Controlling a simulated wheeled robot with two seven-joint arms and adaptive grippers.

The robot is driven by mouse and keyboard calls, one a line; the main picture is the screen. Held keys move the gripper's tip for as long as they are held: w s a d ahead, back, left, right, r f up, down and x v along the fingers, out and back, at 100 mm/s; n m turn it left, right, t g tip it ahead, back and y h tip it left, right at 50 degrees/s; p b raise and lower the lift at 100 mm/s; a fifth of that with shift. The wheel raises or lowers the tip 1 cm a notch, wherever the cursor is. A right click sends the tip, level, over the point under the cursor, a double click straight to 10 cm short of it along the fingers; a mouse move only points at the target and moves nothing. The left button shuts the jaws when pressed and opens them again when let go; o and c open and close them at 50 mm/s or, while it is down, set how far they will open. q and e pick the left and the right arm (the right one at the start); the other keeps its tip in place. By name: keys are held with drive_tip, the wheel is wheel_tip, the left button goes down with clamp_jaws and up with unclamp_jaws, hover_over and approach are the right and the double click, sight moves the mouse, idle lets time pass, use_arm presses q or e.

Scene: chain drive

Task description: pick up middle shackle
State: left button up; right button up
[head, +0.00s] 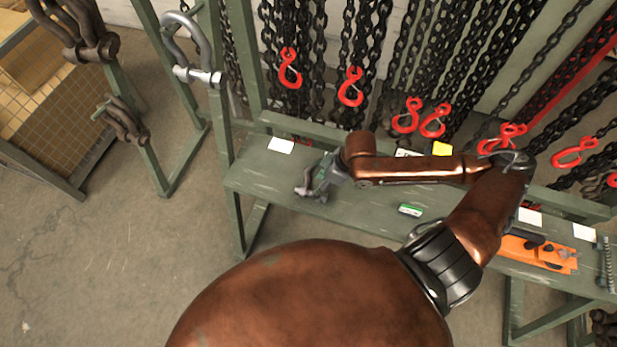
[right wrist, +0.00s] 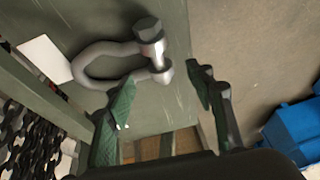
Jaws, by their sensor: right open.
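A grey bow shackle (right wrist: 88,62) with a thick bolt lies on the green bench in the right wrist view, just beyond my fingertips. In the head view a small part of this shackle (head: 303,191) shows at the bench's left end, mostly hidden by my right gripper (head: 320,177). In the wrist view my right gripper (right wrist: 162,80) is open and empty, its fingers short of the bolt side of the shackle. A galvanised shackle (head: 201,45) hangs on a green post in the head view. My left gripper is not in view.
The green bench (head: 260,178) carries white cards (head: 281,145), a small green box (head: 410,210) and an orange tool (head: 535,252). Black chains with red hooks (head: 350,87) hang behind. Dark shackles (head: 85,40) hang at left. A blue bin (right wrist: 292,130) stands right in the wrist view.

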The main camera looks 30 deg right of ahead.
sight(303, 191)
drive_tip(key=x, duration=0.3)
drive_tip(key=shift+s+d+f+b, duration=0.15)
drive_tip(key=shift+d+f+b, duration=0.05)
drive_tip(key=shift+b, duration=0.2)
drive_tip(key=x, duration=0.2)
drive_tip(key=shift+f+b, duration=0.4)
drive_tip(key=shift+w+a+f, duration=0.15)
drive_tip(key=shift+w+f, duration=0.1)
drive_tip(key=shift+f, duration=0.25)
drive_tip(key=c, duration=1.2)
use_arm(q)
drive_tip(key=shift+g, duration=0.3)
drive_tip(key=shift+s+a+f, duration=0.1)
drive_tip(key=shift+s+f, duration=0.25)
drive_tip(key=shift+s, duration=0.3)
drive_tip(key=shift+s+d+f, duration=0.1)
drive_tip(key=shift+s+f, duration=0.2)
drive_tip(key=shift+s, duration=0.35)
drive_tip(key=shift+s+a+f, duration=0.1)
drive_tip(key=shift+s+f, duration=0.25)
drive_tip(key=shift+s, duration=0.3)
use_arm(e)
clamp_jaws()
drive_tip(key=shift+w+r, duration=0.1)
drive_tip(key=shift+r, duration=0.05)
